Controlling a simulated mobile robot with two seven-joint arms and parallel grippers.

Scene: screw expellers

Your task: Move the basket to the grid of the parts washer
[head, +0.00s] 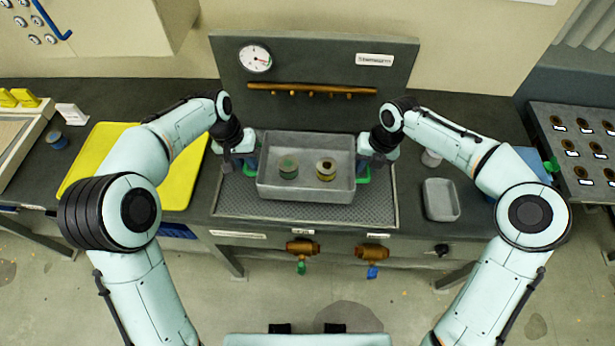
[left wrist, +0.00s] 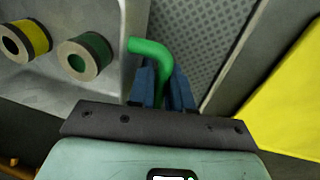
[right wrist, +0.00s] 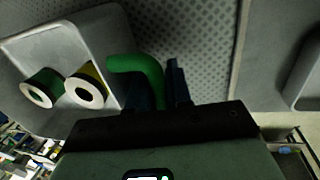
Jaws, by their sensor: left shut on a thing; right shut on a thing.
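The grey basket (head: 305,192) is in the middle of the head view, over the perforated grid (head: 375,212) of the parts washer. Two ring-shaped parts lie in it, one with a green band (head: 288,167) and one with a yellow band (head: 326,169). My left gripper (head: 250,166) is shut on the basket's left green handle (left wrist: 150,50). My right gripper (head: 364,166) is shut on its right green handle (right wrist: 140,68). I cannot tell whether the basket's underside touches the grid.
A yellow mat (head: 180,190) lies left of the washer. A small grey tray (head: 441,200) sits on the right. A back panel with a gauge (head: 255,58) and a brown pipe (head: 310,89) rises behind. Two valves (head: 302,247) hang at the front edge.

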